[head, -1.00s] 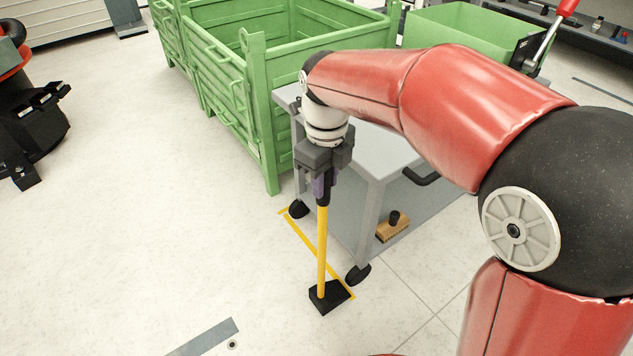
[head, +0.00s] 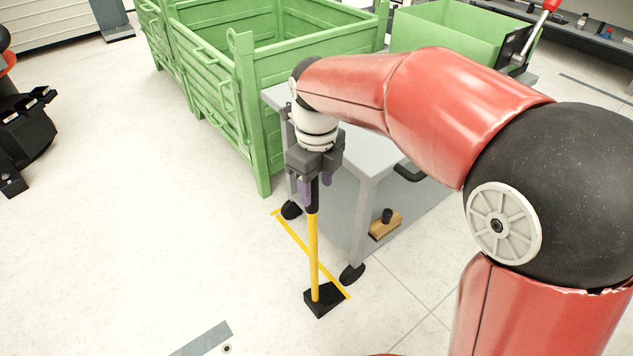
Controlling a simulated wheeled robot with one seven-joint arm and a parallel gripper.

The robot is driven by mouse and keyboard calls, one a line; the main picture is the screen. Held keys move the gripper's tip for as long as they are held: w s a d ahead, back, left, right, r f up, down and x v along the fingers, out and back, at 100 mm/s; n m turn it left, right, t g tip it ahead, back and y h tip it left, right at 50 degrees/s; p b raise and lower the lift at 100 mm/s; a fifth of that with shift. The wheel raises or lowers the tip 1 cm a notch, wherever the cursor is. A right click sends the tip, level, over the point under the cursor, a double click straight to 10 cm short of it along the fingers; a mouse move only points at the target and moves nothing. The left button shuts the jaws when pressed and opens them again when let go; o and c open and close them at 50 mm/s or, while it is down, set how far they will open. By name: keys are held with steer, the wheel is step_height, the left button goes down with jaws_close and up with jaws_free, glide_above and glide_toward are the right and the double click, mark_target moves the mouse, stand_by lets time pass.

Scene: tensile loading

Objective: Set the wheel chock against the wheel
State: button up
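The wheel chock is a black block (head: 324,300) on the floor with an upright yellow handle (head: 313,250) and a black grip at its top. It sits just in front of and left of the grey cart's near black wheel (head: 352,274). Yellow tape runs between them in the picture; I cannot tell whether they touch. My gripper (head: 315,190) points down over the handle. Its purple fingers stand apart on either side of the black grip. The handle's top end is partly hidden by the gripper.
The grey cart (head: 368,220) stands behind the chock, with a brush (head: 385,226) on its lower shelf. A green crate (head: 255,110) is behind the cart, and another green bin (head: 455,40) is farther right.

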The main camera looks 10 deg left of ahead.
steer(key=shift+f, duration=0.1)
step_height(320, 180, up, 8)
steer(key=shift+f+p, duration=0.1)
steer(key=shift+p, duration=0.75)
steer(key=s+d+r+n+t+p, duration=0.1)
steer(key=s+d+r+n, duration=0.15)
steer(key=d+n, duration=0.4)
steer(key=s+d+r+n+t+p, duration=0.1)
steer(key=s+d+r+n+p, duration=0.2)
steer(key=d, duration=0.6)
steer(key=s+d+f+n+t, duration=0.2)
steer(key=s+d+n+t, duration=0.1)
steer(key=s+d+n, duration=0.6)
steer(key=d+n+p, duration=0.1)
steer(key=n, duration=0.3)
steer(key=shift+s+d+f+t, duration=0.2)
steer(key=shift+d+f+t, duration=0.1)
steer(key=shift+f, duration=0.1)
steer(key=shift+n, duration=0.25)
